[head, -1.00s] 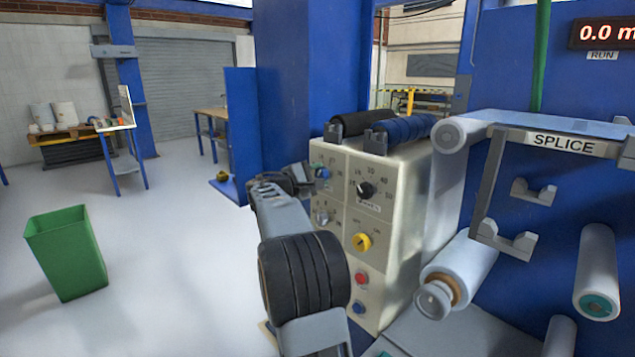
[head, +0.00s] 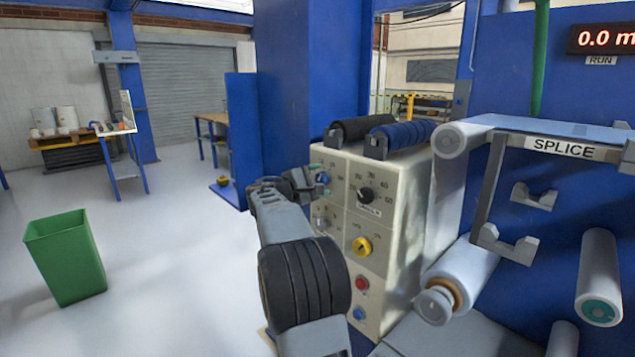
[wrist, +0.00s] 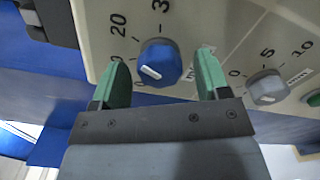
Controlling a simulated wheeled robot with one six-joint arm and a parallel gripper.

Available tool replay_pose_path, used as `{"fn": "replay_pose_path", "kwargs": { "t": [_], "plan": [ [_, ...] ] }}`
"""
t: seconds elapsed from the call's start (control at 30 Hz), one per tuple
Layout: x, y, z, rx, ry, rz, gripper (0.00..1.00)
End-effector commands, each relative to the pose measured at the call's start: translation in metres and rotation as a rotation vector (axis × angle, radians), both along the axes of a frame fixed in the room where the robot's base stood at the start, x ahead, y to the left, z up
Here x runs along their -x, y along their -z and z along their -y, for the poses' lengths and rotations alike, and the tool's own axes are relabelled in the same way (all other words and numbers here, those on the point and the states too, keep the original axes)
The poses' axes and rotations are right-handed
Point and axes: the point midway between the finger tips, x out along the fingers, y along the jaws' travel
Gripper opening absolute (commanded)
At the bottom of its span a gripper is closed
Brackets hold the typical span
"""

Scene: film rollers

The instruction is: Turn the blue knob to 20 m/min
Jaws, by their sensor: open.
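The blue knob (wrist: 159,63) is on the cream control panel, with a white pointer mark and printed numbers around it, 20 among them. In the wrist view its white mark lies toward the lower left, near the low end of the scale, away from the 20. My gripper (wrist: 162,78) is open, with one green finger on each side of the knob; whether either touches it I cannot tell. In the head view the blue knob (head: 323,178) shows small beside my gripper (head: 312,182). The red display (head: 605,39) reads 0.0.
A grey knob (wrist: 268,87) with its own scale is beside the blue one. The panel (head: 340,245) also carries a black knob (head: 366,194), a yellow knob (head: 362,246), a red button (head: 362,284) and a blue button (head: 358,313). Open floor lies left.

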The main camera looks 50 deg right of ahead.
Motion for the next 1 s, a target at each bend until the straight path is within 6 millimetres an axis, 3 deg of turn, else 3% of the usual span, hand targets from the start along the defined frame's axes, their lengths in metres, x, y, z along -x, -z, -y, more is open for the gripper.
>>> {"fn": "replay_pose_path", "kwargs": {
  "t": [0.17, 0.7, 1.0],
  "plan": [
    [-0.002, -0.001, -0.016, 0.001, -0.004, 0.001, 0.69],
    [-0.009, 0.000, -0.117, -0.001, -0.004, 0.001, 0.69],
    [-0.010, 0.000, -0.137, 0.000, -0.001, 0.000, 0.69]
  ]
}}
